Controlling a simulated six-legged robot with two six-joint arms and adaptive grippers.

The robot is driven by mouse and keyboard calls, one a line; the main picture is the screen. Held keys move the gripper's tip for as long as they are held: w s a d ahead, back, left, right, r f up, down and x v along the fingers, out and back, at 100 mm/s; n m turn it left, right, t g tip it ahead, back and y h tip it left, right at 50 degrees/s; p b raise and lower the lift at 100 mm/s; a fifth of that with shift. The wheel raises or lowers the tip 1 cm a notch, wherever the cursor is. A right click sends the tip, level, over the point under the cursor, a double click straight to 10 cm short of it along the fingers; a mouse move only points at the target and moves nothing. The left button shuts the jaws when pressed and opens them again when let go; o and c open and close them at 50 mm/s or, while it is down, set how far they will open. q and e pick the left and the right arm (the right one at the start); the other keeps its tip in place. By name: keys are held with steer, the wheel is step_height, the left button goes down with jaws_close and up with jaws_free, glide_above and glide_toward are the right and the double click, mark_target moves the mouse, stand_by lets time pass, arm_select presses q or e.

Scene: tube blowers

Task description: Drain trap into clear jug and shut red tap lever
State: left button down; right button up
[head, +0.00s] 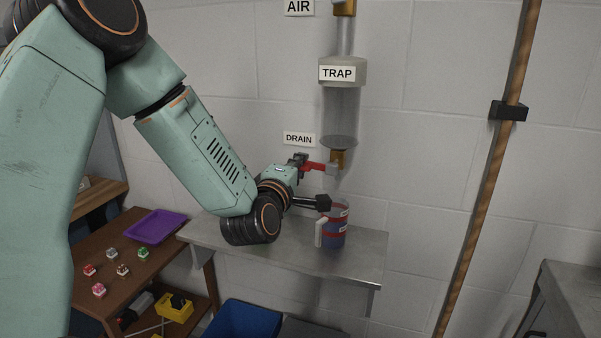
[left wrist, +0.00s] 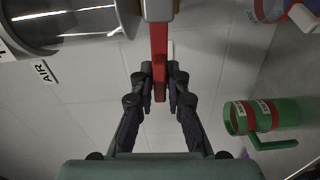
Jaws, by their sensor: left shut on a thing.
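The clear trap (head: 341,112) hangs on the wall under its TRAP label, and its lower end shows at the upper left of the left wrist view (left wrist: 75,22). A brass tap (head: 338,158) sits below it. The red tap lever (head: 317,167) points sideways to the left from the tap. My left gripper (head: 303,163) is shut on the lever, which lies between its fingertips in the left wrist view (left wrist: 160,60). A jug (head: 333,236) with blue and red parts and a pale handle stands upright on the shelf below the tap.
The metal shelf (head: 365,253) has bare room right of the jug. A green jug (left wrist: 270,115) shows in the left wrist view. A brown pole (head: 487,165) stands at right. A purple tray (head: 156,225) and several small blocks lie on the brown table (head: 90,250).

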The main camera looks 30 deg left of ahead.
arm_select(q)
steer(key=shift+f+n+b, duration=0.4)
steer(key=shift+n, duration=0.1)
steer(key=c, duration=1.4)
jaws_free()
steer(key=shift+s, duration=0.1)
steer(key=v, duration=0.7)
steer(key=shift+s, duration=0.2)
steer(key=shift+d, duration=0.1)
